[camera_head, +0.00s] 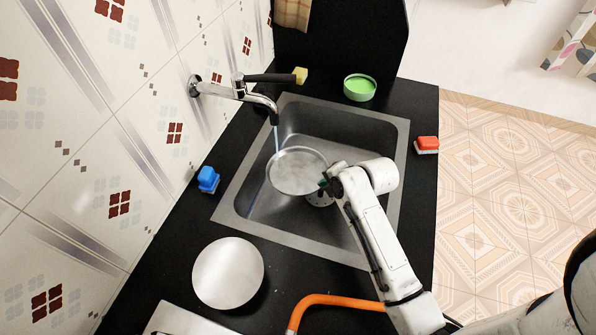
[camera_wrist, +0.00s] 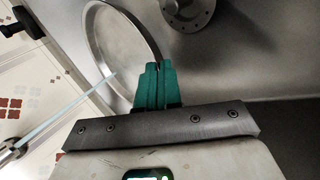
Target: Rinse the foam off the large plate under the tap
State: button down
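A round silver plate (camera_head: 298,171) is over the sink basin, tilted, under the tap (camera_head: 258,95). A thin stream of water (camera_head: 276,140) runs from the spout to the plate; in the wrist view the stream (camera_wrist: 72,100) meets the plate's surface (camera_wrist: 118,55). I see faint pale mottling on the plate in the head view but no clear foam. My gripper (camera_head: 325,184) is shut on the plate's rim at its right side; its green fingers (camera_wrist: 158,68) pinch the rim in the wrist view.
The sink (camera_head: 262,212) has a drain (camera_wrist: 187,12) below the plate. A blue brush (camera_head: 208,180), a red sponge (camera_head: 427,145), a green bowl (camera_head: 360,87) and a yellow sponge (camera_head: 300,76) surround it. Another silver disc (camera_head: 228,273) and an orange hose-like tube (camera_head: 335,300) are in front.

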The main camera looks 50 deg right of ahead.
jog(key=shift+s, duration=0.1)
jog(key=s+p, duration=0.2)
jog(key=s, duration=0.5)
jog(key=shift+s+d, duration=0.4)
dwell(0.5)
dwell(0.8)
jog(key=s+r+p, duration=0.4)
jog(key=s, duration=0.1)
jog(key=shift+d, duration=0.25)
jog(key=shift+r, duration=0.1)
dwell(1.2)
